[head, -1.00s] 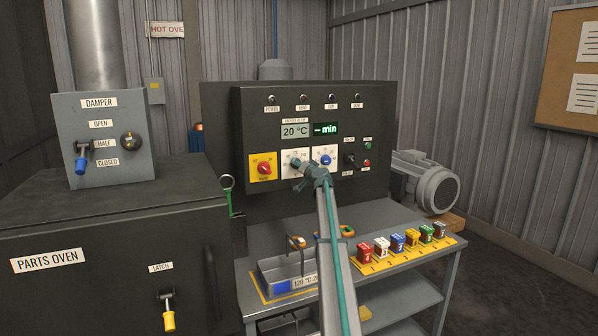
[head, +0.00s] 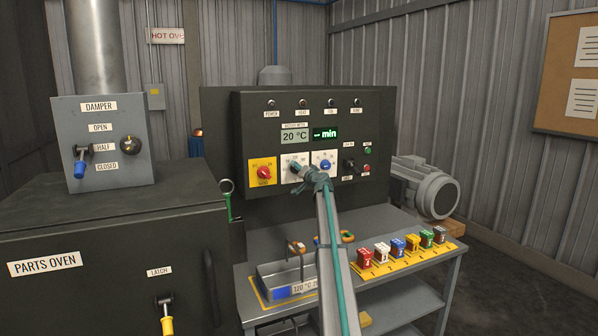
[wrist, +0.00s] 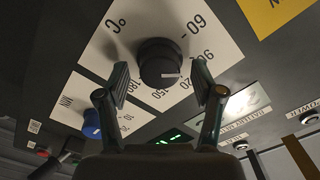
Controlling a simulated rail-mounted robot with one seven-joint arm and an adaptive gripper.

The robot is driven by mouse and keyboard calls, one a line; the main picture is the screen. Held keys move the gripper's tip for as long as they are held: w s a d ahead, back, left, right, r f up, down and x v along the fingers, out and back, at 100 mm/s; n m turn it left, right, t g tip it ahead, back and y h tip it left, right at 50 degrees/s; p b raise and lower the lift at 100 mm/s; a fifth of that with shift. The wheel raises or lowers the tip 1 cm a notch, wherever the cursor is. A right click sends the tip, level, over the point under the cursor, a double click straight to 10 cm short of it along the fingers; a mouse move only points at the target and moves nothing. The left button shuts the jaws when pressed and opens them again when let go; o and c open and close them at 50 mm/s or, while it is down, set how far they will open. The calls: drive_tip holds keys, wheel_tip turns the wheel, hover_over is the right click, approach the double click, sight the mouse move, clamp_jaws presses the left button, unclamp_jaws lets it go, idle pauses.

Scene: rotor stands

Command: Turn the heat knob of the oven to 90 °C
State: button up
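The heat knob (wrist: 160,62) is black and round, on a white plate (head: 287,160) marked in °C. In the wrist view a white line on the knob lies at its lower right; which mark it points at is unclear. My gripper (wrist: 162,85) is open, with one finger on each side of the knob and visible gaps between.
A red knob on a yellow plate (head: 253,180) is left of the heat knob and a blue knob (head: 325,165) is right. A black lever (head: 349,163) stands farther right. A bench below holds a metal tray (head: 268,274) and several coloured blocks (head: 398,246).

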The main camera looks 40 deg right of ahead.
drive_tip(key=v, duration=1.2)
drive_tip(key=shift+r, duration=0.2)
